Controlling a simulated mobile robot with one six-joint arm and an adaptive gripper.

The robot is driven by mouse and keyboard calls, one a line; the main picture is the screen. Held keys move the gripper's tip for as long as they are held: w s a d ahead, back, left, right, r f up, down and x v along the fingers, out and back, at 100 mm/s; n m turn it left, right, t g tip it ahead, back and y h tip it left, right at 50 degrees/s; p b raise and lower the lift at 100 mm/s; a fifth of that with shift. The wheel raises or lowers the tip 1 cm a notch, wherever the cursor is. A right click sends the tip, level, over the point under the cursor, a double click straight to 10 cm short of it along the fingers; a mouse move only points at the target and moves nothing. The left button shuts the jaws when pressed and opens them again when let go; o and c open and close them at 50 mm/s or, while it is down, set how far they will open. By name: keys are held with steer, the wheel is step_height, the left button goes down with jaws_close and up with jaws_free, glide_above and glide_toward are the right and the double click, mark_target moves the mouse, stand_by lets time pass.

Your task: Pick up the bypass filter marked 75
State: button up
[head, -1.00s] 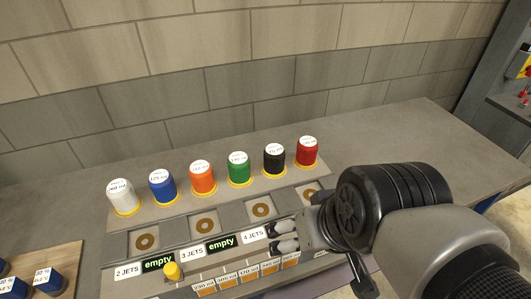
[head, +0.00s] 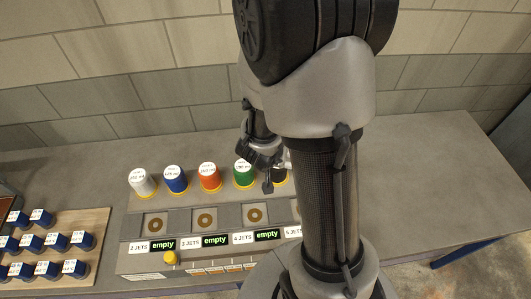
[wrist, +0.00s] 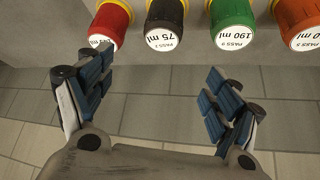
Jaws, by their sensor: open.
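The black bypass filter marked 75 ml (wrist: 165,20) is at the top of the wrist view, its white label cap facing the camera. In the head view it is mostly hidden by my arm; only a dark sliver (head: 281,176) shows right of the green one. My gripper (wrist: 157,82) is open and empty, its two blue-padded fingers spread apart. The black filter lies beyond the fingertips, roughly in line with the gap and not touching. In the head view the gripper (head: 262,170) is near the green and black filters, partly hidden by my forearm.
The red filter (wrist: 109,22) and green filter (wrist: 231,26), marked 190 ml, flank the black one closely. Orange (head: 209,176), blue (head: 176,179) and white (head: 142,182) filters continue the row. A wooden board (head: 100,222) holds blue cubes at left. A block wall stands behind.

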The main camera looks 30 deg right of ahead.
steer(key=b+x, duration=0.3)
steer(key=x, duration=0.7)
steer(key=shift+f+b, duration=0.2)
steer(key=shift+b, duration=0.15)
steer(key=x, duration=0.1)
steer(key=b+x, duration=0.1)
steer(key=x, duration=0.3)
steer(key=shift+s+a+f, duration=0.1)
steer(key=shift+a+f, duration=0.2)
steer(key=shift+f, duration=0.1)
steer(key=shift+r, duration=0.1)
steer(key=shift+c, duration=0.4)
steer(key=c, duration=1.3)
steer(key=shift+c, duration=0.6)
steer(key=shift+r, duration=0.1)
